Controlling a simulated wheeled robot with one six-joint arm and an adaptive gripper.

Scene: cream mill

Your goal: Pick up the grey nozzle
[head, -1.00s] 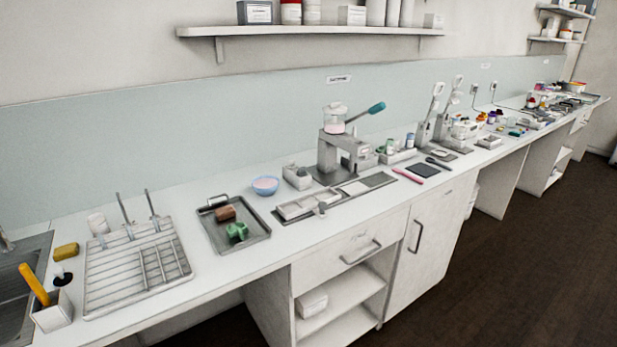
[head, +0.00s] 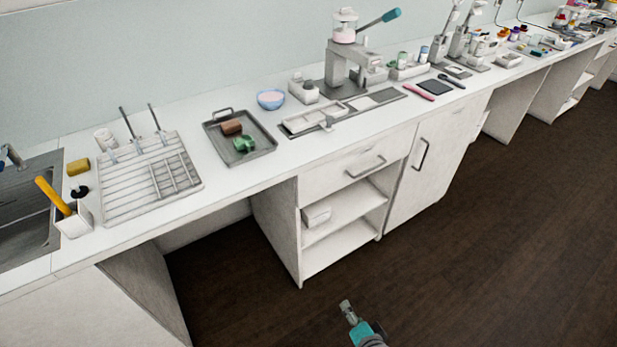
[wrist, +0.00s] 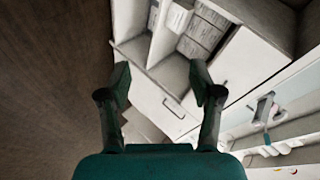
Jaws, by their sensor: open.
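A small grey piece (head: 327,123), which looks like the grey nozzle, sits at the front edge of the pale tray (head: 300,122) on the counter, below the press. It is too small in the head view for its exact shape. My gripper (head: 346,306) is low in front of the cabinets, over the dark floor in the head view and well apart from the counter things. In the wrist view my gripper (wrist: 160,80) has its two fingers spread with nothing between them. I cannot make out the nozzle for certain in the wrist view.
A grey tray (head: 262,152) with a brown block (head: 231,127) and a green piece (head: 243,144) stands left of the pale tray. A blue bowl (head: 271,99) and the press (head: 345,65) stand behind. The cabinet's drawer handle (head: 366,167) juts out. The floor is clear.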

